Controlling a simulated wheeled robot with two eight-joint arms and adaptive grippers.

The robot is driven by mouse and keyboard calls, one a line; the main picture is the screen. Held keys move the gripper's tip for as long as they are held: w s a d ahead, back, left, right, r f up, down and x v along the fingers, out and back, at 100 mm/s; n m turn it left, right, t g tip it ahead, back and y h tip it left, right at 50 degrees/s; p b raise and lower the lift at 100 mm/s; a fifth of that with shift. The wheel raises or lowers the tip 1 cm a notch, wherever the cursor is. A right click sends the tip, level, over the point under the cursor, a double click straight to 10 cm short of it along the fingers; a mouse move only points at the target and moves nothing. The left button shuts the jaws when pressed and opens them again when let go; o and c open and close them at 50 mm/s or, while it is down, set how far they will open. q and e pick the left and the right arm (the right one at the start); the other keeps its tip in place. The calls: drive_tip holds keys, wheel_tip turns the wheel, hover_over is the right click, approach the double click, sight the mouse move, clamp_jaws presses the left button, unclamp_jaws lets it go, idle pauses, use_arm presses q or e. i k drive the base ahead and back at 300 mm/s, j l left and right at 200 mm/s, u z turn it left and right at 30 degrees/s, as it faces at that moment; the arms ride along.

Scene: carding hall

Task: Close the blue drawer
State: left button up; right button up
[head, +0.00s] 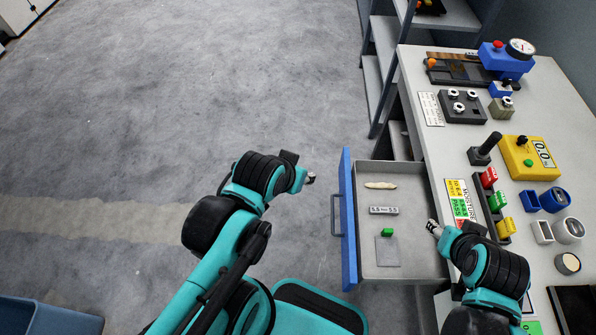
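The blue drawer (348,220) is pulled out from the white bench, its blue front with a dark handle (335,215) facing left. Its grey tray holds a pale elongated item (380,185), a small grey labelled block (384,210), a green piece (387,232) and a grey plate (387,252). My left gripper (311,178) is to the left of the drawer front, apart from the handle; its fingers are small and I cannot tell if they are open. My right gripper (432,226) is at the drawer's right side, near the bench edge; its finger state is unclear.
The bench top (440,150) carries a yellow gauge box (528,158), a blue gauge device (508,58), a black joystick (486,148) and coloured switches (490,200). Grey shelves (385,60) stand behind the drawer. A blue bin (50,317) is at the lower left. The floor left of the drawer is open.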

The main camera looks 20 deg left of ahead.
sight(421, 262)
drive_tip(key=l+u, duration=0.25)
drive_tip(key=u, duration=0.15)
drive_tip(key=k+l+u, duration=0.2)
drive_tip(key=u, duration=0.15)
